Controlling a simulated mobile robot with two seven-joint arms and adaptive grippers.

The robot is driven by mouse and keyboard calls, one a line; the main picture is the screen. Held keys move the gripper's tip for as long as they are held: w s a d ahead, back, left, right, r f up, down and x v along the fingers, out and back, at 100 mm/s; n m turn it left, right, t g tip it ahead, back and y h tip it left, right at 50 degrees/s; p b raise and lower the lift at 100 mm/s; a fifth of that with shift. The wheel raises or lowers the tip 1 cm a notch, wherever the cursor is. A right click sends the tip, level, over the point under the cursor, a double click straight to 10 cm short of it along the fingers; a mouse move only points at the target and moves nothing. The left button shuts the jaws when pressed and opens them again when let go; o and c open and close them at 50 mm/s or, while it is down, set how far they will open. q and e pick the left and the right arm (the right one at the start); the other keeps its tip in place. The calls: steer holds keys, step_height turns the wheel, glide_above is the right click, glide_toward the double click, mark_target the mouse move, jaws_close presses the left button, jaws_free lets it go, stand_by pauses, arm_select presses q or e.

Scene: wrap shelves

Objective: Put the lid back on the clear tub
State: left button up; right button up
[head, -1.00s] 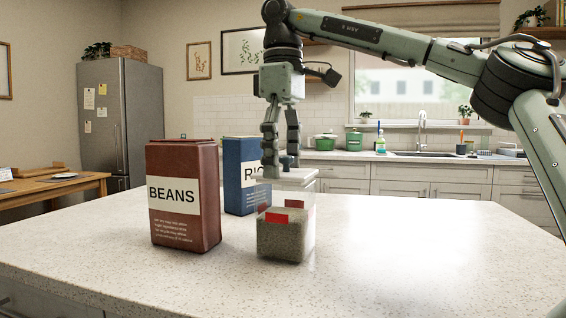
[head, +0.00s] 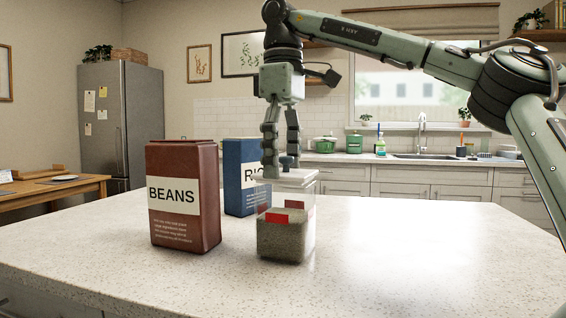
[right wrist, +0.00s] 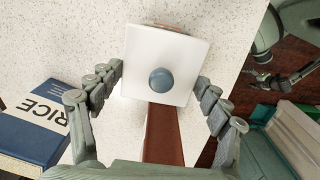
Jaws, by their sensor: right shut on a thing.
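The clear tub (head: 286,240) stands upright on the counter, with a pale grainy filling and a red label. The square whitish lid (right wrist: 185,60) has a round blue-grey knob (right wrist: 161,80); in the head view the knob (head: 288,161) shows between my fingers. My right gripper (head: 281,166) points down over the tub and is shut on the lid. In the right wrist view its fingers (right wrist: 160,80) lie along two opposite sides of the lid. The lid is at the level of the tub's top; I cannot tell whether it touches the rim.
A brown BEANS box (head: 184,228) stands just left of the tub. A blue RICE box (head: 240,205) stands behind, close to my right gripper. The counter (head: 420,250) is clear to the right and in front.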

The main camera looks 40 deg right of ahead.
steer(key=o, duration=1)
steer(key=shift+o, duration=0.2)
steer(key=shift+r+p, duration=2.6)
steer(key=shift+r, duration=0.95)
steer(key=shift+c, duration=0.5)
jaws_close()
steer(key=shift+f, duration=0.2)
